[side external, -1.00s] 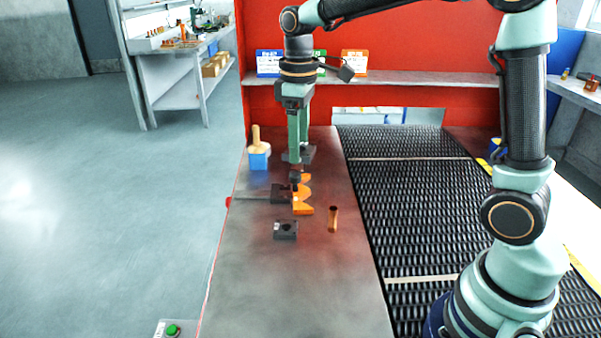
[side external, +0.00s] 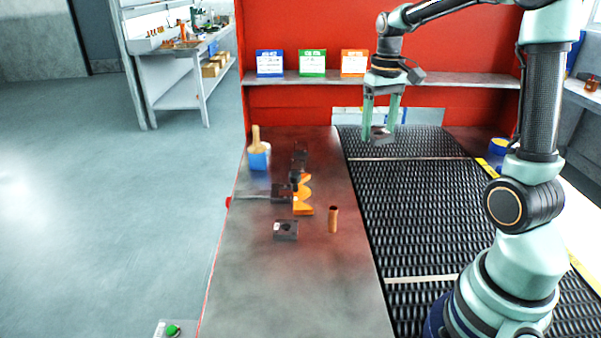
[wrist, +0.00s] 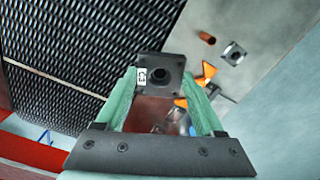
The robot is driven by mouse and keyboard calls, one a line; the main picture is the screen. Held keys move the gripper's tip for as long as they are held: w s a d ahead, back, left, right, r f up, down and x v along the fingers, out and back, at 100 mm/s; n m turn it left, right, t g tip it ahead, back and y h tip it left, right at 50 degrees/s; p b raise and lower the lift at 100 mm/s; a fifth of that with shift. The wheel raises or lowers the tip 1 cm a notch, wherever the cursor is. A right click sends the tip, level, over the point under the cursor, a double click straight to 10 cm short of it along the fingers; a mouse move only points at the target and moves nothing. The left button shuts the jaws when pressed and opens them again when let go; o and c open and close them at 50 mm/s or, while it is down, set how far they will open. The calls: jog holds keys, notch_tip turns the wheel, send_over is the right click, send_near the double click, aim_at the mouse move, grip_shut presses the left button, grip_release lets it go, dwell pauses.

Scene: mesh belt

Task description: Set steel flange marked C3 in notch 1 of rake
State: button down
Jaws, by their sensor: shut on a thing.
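My gripper (side external: 381,133) is shut on a dark grey square steel flange (side external: 381,138) and holds it above the far part of the mesh belt. In the wrist view the flange (wrist: 160,85) sits between my fingertips, with a round hole in its middle and a white label reading C3 on its left side. The orange rake (side external: 304,196) with curved notches stands on the bench, left of and nearer than my gripper, well apart from it. In the wrist view the rake (wrist: 208,71) is partly hidden by a finger. I cannot read notch numbers.
Another dark square flange (side external: 286,231) and a copper tube (side external: 333,219) are on the bench near the rake. Dark fixture parts (side external: 281,193) adjoin the rake. A blue brush (side external: 259,158) is at the back left. The near bench is clear. A shelf (side external: 430,80) crosses the red wall.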

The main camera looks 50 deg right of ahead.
aim_at(429, 202)
jog(key=s+d+f+m, duration=0.1)
jog(key=s+d+m, duration=0.1)
jog(key=s+d, duration=0.45)
jog(key=s+d+m, duration=0.2)
jog(key=s+d, duration=0.2)
jog(key=d, duration=0.5)
jog(key=f, duration=2)
jog(key=shift+s+d+f, duration=0.1)
jog(key=shift+d, duration=0.1)
jog(key=shift+f, duration=0.1)
grip_release()
jog(key=shift+f, duration=0.1)
